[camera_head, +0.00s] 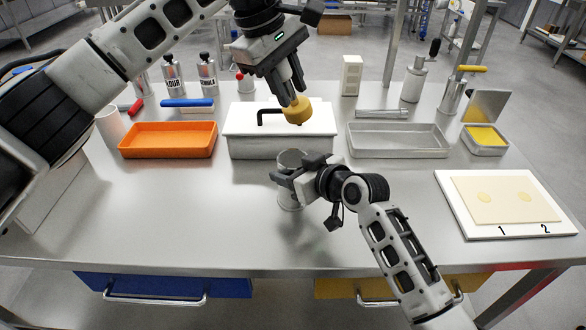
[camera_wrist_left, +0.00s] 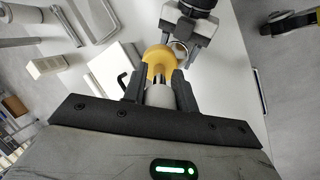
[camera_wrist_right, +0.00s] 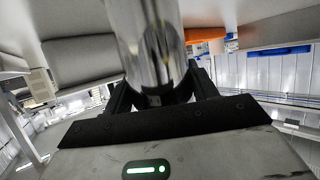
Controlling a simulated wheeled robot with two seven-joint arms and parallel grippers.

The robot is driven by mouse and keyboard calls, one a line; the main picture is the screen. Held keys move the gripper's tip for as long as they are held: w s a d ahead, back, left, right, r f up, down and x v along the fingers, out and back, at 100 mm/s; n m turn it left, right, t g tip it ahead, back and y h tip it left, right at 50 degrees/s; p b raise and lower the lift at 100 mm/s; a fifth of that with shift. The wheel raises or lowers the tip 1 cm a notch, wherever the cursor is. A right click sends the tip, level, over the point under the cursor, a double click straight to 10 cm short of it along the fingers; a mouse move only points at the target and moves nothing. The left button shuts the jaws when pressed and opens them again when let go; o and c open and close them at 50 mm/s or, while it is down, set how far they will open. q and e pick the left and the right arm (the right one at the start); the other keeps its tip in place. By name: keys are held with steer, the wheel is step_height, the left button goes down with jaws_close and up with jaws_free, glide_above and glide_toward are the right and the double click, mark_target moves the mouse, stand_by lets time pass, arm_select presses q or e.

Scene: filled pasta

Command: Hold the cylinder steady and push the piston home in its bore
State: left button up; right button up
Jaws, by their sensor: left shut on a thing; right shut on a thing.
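The yellow piston (camera_head: 297,112) is in my left gripper (camera_head: 289,92), which is shut on it and points down. In the left wrist view its yellow round head (camera_wrist_left: 157,58) shows beyond the fingers, beside the cylinder's rim (camera_wrist_left: 181,49). The metal cylinder (camera_head: 290,201) stands upright at the front middle of the table, open mouth up. My right gripper (camera_head: 287,178) is shut on its side; the cylinder also fills the right wrist view's middle (camera_wrist_right: 148,40). The piston is above the cylinder's mouth with a visible gap. The inside of the bore is mostly hidden.
Behind stand a white box (camera_head: 280,120) with a black handle, an orange tray (camera_head: 167,139) and a grey tray (camera_head: 398,140). A white board (camera_head: 452,205) with dough lies at the right. The table's front left is clear.

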stand_by(0.4)
arm_select(q)
steer(key=shift+w+d+f+m+g+y, duration=0.1)
steer(key=shift+d+f+m+g+y, duration=0.3)
steer(key=shift+f+m+y, duration=0.3)
steer(key=shift+d+f+m+y, duration=0.2)
steer(key=shift+f+m+y, duration=0.1)
steer(key=shift+m+y, duration=0.15)
steer(key=shift+w+a+f+m+g+y, duration=0.1)
steer(key=shift+f+m+g+y, duration=0.05)
steer(key=shift+m+y, duration=0.3)
steer(key=shift+a+f+m+g+y, duration=0.1)
steer(key=shift+m+g+y, duration=0.05)
steer(key=shift+m+y, duration=0.2)
steer(key=shift+f, duration=2.9)
steer(key=shift+f, duration=2.7)
steer(key=o, duration=1)
steer(key=shift+f, duration=0.1)
